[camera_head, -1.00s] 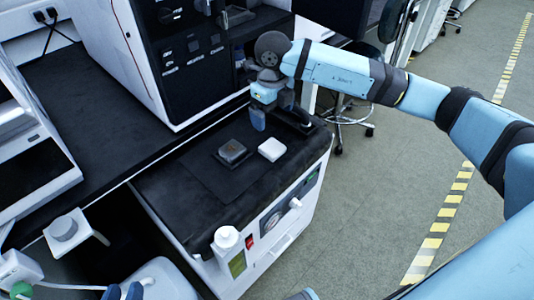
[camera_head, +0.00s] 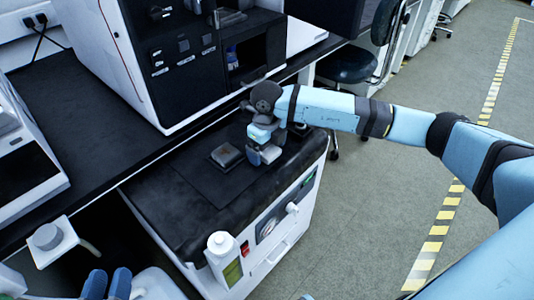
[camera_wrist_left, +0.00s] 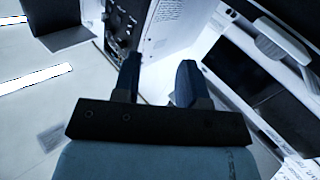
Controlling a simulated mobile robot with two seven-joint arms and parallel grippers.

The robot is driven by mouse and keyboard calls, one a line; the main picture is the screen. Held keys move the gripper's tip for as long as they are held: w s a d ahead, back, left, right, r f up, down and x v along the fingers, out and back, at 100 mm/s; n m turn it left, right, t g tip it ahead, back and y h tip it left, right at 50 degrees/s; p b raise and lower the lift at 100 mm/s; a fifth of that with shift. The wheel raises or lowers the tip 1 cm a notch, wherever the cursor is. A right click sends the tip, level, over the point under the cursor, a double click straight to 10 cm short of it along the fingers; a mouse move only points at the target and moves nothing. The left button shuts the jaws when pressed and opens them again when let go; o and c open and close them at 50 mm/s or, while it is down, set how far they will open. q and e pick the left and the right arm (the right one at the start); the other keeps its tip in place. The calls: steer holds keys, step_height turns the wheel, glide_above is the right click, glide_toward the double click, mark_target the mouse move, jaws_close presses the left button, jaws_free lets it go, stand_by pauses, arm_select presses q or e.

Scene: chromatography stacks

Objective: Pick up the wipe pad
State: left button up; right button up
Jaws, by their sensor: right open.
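A small white pad (camera_head: 270,154), which looks like the wipe pad, lies on the black top of the low cabinet (camera_head: 190,215). My right gripper (camera_head: 264,151) is open and down at the white pad, covering most of it in the head view. Whether the fingers touch it I cannot tell. A dark grey square block (camera_head: 227,155) sits just left of it on a dark mat. My left gripper (camera_head: 107,284) is at the bottom left, away from the pad. Its two blue fingers stand apart and empty in the left wrist view (camera_wrist_left: 158,80).
A tall black-and-white instrument (camera_head: 185,70) rises behind on the dark bench (camera_head: 95,130). A stool (camera_head: 352,65) is on the floor to the right. The cabinet top's front left is clear.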

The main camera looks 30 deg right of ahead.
arm_select(q)
steer(key=shift+s+a+f, duration=0.1)
steer(key=shift+f, duration=0.4)
arm_select(e)
steer(key=shift+r, duration=0.1)
steer(key=c, duration=1.1)
steer(key=shift+o, duration=0.2)
arm_select(q)
steer(key=shift+r, duration=0.1)
arm_select(e)
steer(key=shift+r, duration=0.1)
